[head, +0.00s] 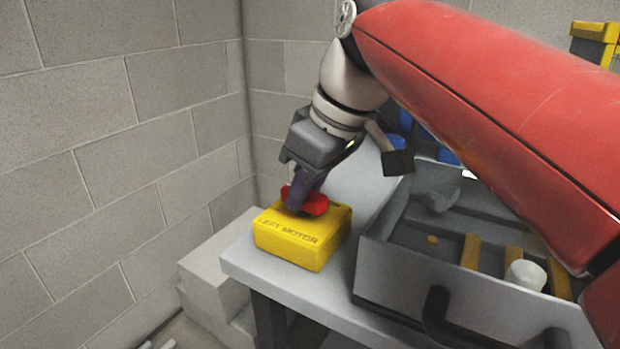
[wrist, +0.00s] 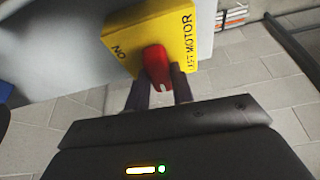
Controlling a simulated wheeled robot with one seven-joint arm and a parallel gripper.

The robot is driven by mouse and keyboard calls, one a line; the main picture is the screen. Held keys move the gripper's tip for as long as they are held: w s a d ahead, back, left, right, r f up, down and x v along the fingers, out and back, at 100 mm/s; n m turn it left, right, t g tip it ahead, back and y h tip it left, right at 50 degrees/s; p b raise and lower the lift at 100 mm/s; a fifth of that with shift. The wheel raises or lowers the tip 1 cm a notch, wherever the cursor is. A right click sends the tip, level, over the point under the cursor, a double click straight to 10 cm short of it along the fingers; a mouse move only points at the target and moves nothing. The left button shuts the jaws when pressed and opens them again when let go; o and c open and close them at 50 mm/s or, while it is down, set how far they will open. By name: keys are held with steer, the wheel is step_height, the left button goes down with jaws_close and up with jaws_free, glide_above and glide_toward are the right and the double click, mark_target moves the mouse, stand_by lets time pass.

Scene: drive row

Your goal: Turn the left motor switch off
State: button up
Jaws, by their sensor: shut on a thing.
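The left motor switch is a yellow box (head: 290,245) with "LEFT MOTOR" on its front, standing at the near left corner of the grey table. Its red handle (head: 314,203) is on top. In the wrist view the yellow box (wrist: 180,30) shows "NO" near one edge, and the red handle (wrist: 156,66) sits between my fingers. My gripper (head: 299,195) points down at the box from above and is shut on the red handle. The fingers (wrist: 160,92) hide part of the handle, and any marking beneath my gripper is hidden.
A grey open toolbox (head: 375,270) with a dark handle stands close to the right of the switch, holding a white cup-like item (head: 525,275). Block walls (head: 100,120) stand behind and left. Grey blocks (head: 205,280) lie beside the table (head: 240,262).

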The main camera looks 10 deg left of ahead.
steer(key=shift+n, duration=0.5)
steer(key=o, duration=1)
steer(key=p+v, duration=0.1)
steer(key=v, duration=0.6)
steer(key=shift+d+r+p, duration=0.2)
steer(key=shift+r+p, duration=0.15)
